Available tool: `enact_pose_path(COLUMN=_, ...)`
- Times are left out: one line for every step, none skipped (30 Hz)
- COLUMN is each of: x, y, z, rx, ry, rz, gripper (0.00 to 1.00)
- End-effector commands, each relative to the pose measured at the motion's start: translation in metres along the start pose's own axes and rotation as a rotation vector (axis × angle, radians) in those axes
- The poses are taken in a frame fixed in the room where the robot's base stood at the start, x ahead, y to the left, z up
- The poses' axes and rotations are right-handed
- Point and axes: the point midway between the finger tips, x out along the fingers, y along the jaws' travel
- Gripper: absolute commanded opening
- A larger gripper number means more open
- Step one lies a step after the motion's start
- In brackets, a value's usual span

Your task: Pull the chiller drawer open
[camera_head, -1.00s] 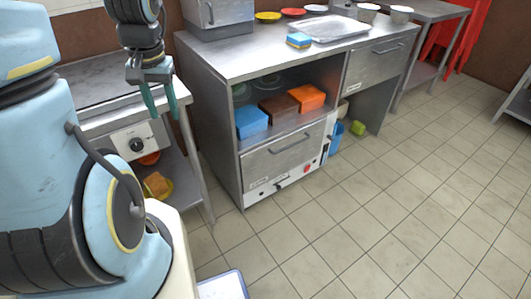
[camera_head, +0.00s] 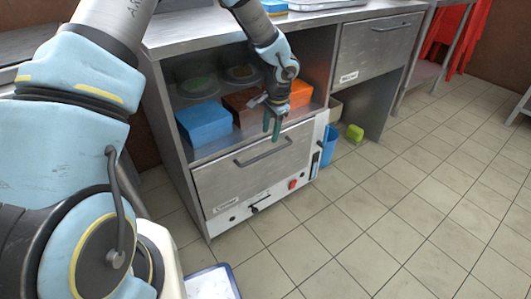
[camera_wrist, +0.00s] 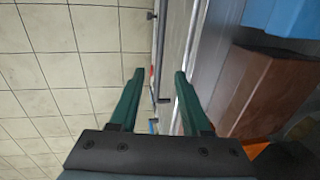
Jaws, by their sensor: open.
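A steel drawer front (camera_head: 235,182) with a bar handle (camera_head: 262,152) sits under the open shelf, above a white panel with a red button. A second steel drawer (camera_head: 372,55) with a handle is at the upper right. Both look shut; their labels are too small to read, so I cannot tell by name which is the chiller. My gripper (camera_head: 271,132) is open and empty, fingers pointing down, near the lower drawer's handle. In the wrist view my gripper (camera_wrist: 158,78) shows the bar handle (camera_wrist: 155,55) beyond and between its green fingers, apart from them.
Blue (camera_head: 204,122), brown (camera_head: 240,101) and orange (camera_head: 301,93) boxes stand on the shelf close to my gripper. A blue bin (camera_head: 328,146) and a green block (camera_head: 355,132) are at the right. The tiled floor in front of the drawer is clear.

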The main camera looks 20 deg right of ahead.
Motion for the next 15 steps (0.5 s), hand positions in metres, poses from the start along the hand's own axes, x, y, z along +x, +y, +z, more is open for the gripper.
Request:
enact_pose_path(x=0.011, y=0.001, z=0.001, rx=-0.001, ry=-0.003, rz=0.003, gripper=0.47)
enact_pose_path(x=0.016, y=0.001, z=0.001, rx=0.0, ry=-0.003, rz=0.002, gripper=0.47)
enact_pose_path(x=0.024, y=0.001, z=0.001, rx=-0.001, ry=-0.002, rz=0.003, gripper=0.47)
enact_pose_path(x=0.03, y=0.001, z=0.001, rx=-0.002, ry=-0.002, rz=0.003, gripper=0.47)
enact_pose_path(x=0.036, y=0.0, z=0.001, rx=-0.001, ry=-0.002, rz=0.002, gripper=0.47)
enact_pose_path(x=0.044, y=0.001, z=0.002, rx=-0.001, ry=-0.003, rz=0.003, gripper=0.47)
enact_pose_path(x=0.049, y=0.0, z=0.002, rx=-0.001, ry=-0.003, rz=0.002, gripper=0.47)
enact_pose_path(x=0.054, y=0.0, z=0.002, rx=-0.002, ry=-0.003, rz=0.002, gripper=0.47)
enact_pose_path(x=0.061, y=0.0, z=0.002, rx=-0.003, ry=-0.003, rz=0.002, gripper=0.47)
enact_pose_path(x=0.066, y=0.0, z=0.002, rx=-0.002, ry=-0.003, rz=0.002, gripper=0.47)
enact_pose_path(x=0.07, y=0.0, z=0.002, rx=-0.002, ry=-0.002, rz=0.001, gripper=0.47)
enact_pose_path(x=0.075, y=-0.001, z=0.002, rx=-0.003, ry=-0.002, rz=0.001, gripper=0.47)
enact_pose_path(x=0.079, y=-0.001, z=0.002, rx=-0.003, ry=-0.002, rz=0.001, gripper=0.47)
enact_pose_path(x=0.082, y=-0.001, z=0.002, rx=-0.003, ry=-0.001, rz=0.001, gripper=0.47)
enact_pose_path(x=0.085, y=-0.001, z=0.002, rx=-0.003, ry=-0.001, rz=0.001, gripper=0.47)
